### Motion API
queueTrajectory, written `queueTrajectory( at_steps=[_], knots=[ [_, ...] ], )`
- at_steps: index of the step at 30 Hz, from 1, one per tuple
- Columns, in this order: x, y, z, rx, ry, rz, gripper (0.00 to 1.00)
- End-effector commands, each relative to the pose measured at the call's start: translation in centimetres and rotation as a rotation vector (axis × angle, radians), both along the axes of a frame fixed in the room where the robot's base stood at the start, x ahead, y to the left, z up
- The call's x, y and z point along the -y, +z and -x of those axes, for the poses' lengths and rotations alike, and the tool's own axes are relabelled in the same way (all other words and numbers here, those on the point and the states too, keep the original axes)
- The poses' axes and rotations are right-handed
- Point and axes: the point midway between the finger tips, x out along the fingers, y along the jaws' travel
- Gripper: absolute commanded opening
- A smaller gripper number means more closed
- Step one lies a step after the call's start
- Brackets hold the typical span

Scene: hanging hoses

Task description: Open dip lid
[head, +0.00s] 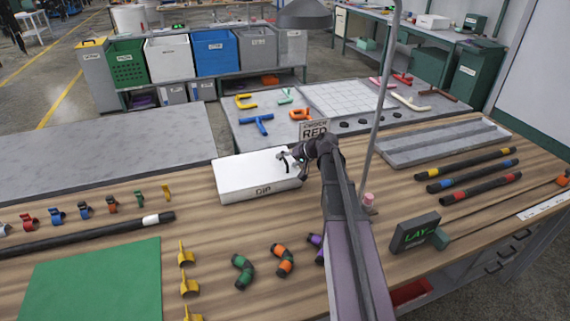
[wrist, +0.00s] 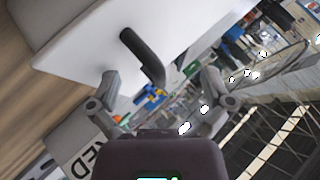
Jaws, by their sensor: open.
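The dip box (head: 235,180) is a white flat box marked "DIP" on the wooden bench, and its white lid looks closed. A dark handle (head: 284,162) stands at the lid's right end. My gripper (head: 297,157) is at that end, close to the handle. In the wrist view the white lid (wrist: 190,30) fills the upper part, and the black bent handle (wrist: 143,55) rises between the two open fingers of my gripper (wrist: 160,88). I cannot tell whether a finger touches the handle. My arm hides part of the bench on the right of the box.
A sign reading "RED" (head: 314,129) stands just behind my gripper. A grey tray (head: 440,143) and several black hoses (head: 470,165) lie to the right. A green mat (head: 95,285) and hose pieces lie in front. A dark "LAY" display (head: 414,233) stands right of my arm.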

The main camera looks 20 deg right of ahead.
Motion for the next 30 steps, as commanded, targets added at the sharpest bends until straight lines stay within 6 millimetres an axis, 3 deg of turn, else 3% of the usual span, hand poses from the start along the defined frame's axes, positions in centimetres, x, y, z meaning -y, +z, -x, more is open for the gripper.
queueTrajectory(
  at_steps=[18, 27, 28, 30],
  knots=[
    [-0.4, -0.44, -0.41, -0.001, 0.001, 0.0, 0.97],
    [-0.38, -0.44, -0.4, 0.0, 0.0, 0.0, 0.08],
    [-0.38, -0.44, -0.4, 0.0, 0.0, 0.0, 0.0],
    [-0.39, -0.44, -0.4, 0.0, 0.0, 0.0, 0.0]
  ],
)
